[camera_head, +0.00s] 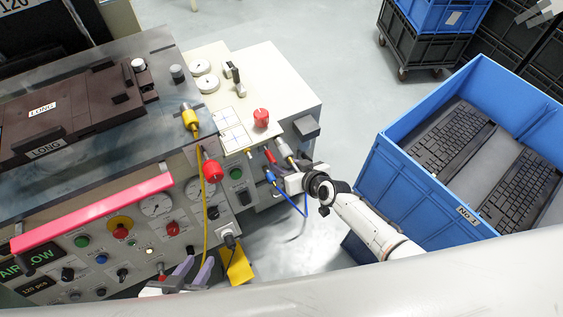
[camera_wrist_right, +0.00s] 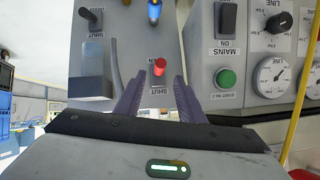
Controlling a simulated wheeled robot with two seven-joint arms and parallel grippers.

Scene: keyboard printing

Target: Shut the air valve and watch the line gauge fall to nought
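In the right wrist view a red knob (camera_wrist_right: 159,67) stands on the grey panel with a SHUT label below it. My right gripper (camera_wrist_right: 159,83) is open; its purple fingers are on either side of the knob's line, with the knob just past their tips. A blue-tipped fitting (camera_wrist_right: 154,12) is above it. In the head view my right gripper (camera_head: 285,180) is at the machine's right side by red and blue handles; its fingers are hidden. Round gauges (camera_wrist_right: 272,77) show on the panel; their needles are too small to read. My left gripper (camera_head: 192,272) is open and empty before the front panel.
A yellow hose (camera_head: 203,205) hangs over the panel front. A blue crate (camera_head: 400,190) with keyboards stands right of my right arm. A pink bar (camera_head: 95,210) crosses the front.

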